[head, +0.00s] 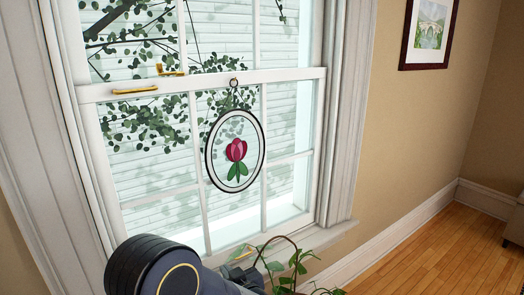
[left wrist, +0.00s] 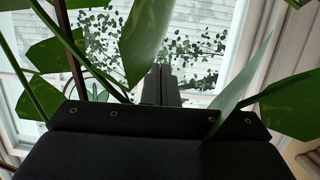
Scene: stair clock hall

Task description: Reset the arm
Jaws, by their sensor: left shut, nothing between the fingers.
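My left arm comes in at the bottom of the head view, with its dark round joint in front of the window. My left gripper (head: 243,262) is at the lower edge of the window, partly hidden among the leaves of a plant (head: 298,262). In the left wrist view the two dark fingers (left wrist: 161,80) are shut together with nothing between them. Large green leaves (left wrist: 147,38) hang close around and in front of the gripper; whether they touch it I cannot tell. My right gripper is in neither view.
A white sash window (head: 200,80) has brass hardware (head: 135,90) on its middle rail. An oval tulip ornament (head: 236,150) hangs in front of the glass. A framed picture (head: 430,32) is on the right wall. The wooden floor (head: 440,240) at the right is mostly clear.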

